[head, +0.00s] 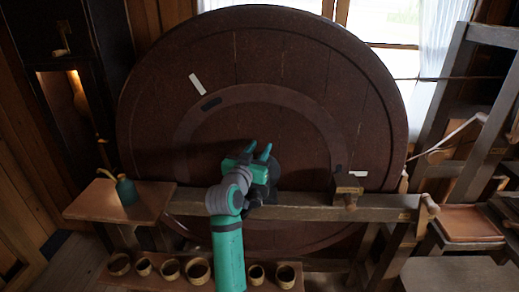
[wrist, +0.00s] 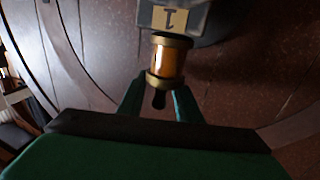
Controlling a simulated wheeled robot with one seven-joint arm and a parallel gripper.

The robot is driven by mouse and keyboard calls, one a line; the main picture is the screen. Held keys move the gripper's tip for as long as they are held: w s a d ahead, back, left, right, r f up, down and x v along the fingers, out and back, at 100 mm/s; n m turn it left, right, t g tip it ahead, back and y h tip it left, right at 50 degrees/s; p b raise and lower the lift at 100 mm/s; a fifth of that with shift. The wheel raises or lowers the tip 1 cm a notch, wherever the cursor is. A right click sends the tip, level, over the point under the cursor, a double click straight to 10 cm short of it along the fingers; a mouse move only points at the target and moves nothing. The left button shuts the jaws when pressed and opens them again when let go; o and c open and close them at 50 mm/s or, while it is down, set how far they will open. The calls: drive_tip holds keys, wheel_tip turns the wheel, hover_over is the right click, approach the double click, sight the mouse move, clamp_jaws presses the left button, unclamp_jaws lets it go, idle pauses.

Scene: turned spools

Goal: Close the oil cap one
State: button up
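In the wrist view, an oiler (wrist: 167,62) with an amber glass body and brass rings hangs below a dark block. A pale label (wrist: 170,17) on the block shows an upside-down 1. A short black knob (wrist: 159,99) sticks out of the oiler's lower brass end. My gripper (wrist: 157,97) is open, its green fingers on either side of the knob and lower ring. I cannot tell whether either finger touches them. In the head view my gripper (head: 258,151) is in front of the big wheel; the oiler cannot be made out there.
The large dark round wheel (head: 330,75) stands behind a wooden beam (head: 305,212). A wooden block (head: 347,186) sits on the beam to the right. A green oil can (head: 127,191) stands on a small bench at left. Several small cups (head: 198,271) line a low shelf.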

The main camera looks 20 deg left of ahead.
drive_tip(key=shift+s, duration=0.1)
drive_tip(key=s, duration=1)
drive_tip(key=shift+s, duration=0.3)
